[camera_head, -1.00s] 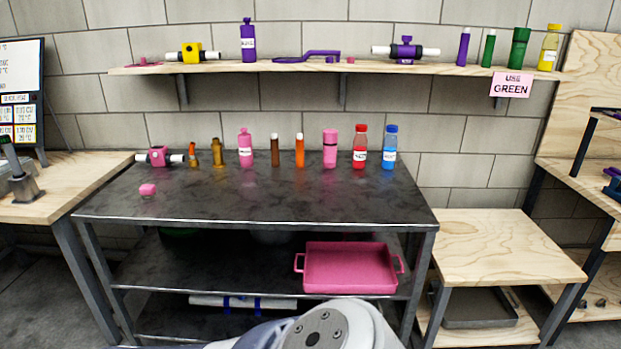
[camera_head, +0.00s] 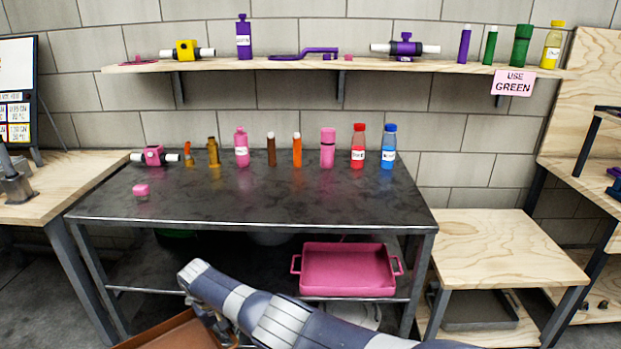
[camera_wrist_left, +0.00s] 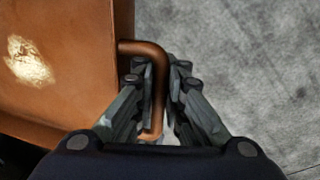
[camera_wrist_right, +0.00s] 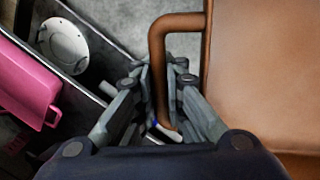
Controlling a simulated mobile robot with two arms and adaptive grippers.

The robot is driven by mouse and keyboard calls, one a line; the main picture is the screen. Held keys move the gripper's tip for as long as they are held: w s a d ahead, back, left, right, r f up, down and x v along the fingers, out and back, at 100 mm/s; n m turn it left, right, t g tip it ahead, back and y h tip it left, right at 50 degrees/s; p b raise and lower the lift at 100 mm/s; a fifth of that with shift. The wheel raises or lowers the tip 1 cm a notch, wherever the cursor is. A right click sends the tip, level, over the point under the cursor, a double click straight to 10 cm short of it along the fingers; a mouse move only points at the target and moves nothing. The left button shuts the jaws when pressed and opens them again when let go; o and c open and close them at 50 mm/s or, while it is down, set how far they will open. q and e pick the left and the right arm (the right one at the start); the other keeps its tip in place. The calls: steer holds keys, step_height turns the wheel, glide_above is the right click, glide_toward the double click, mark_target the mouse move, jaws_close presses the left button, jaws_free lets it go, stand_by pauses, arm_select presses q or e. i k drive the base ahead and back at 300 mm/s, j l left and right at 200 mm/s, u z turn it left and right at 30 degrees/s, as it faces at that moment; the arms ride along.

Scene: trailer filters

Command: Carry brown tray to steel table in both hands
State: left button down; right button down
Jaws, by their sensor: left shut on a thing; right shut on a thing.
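The brown tray (camera_head: 172,335) shows at the bottom left of the head view, in front of the steel table and lower than its top; much of it is cut off. My right gripper (camera_head: 222,328) is at its right end. In the right wrist view my right gripper (camera_wrist_right: 162,80) is shut on a handle of the brown tray (camera_wrist_right: 265,75). In the left wrist view my left gripper (camera_wrist_left: 160,80) is shut on the other handle of the brown tray (camera_wrist_left: 70,70); it is outside the head view. The steel table (camera_head: 270,205) has a dark top with a clear front half.
Wooden tables (camera_head: 50,190) stand left and right (camera_head: 495,245). A wall shelf (camera_head: 330,64) hangs above.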

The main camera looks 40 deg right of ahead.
mark_target(265, 197)
steer(key=z, duration=1)
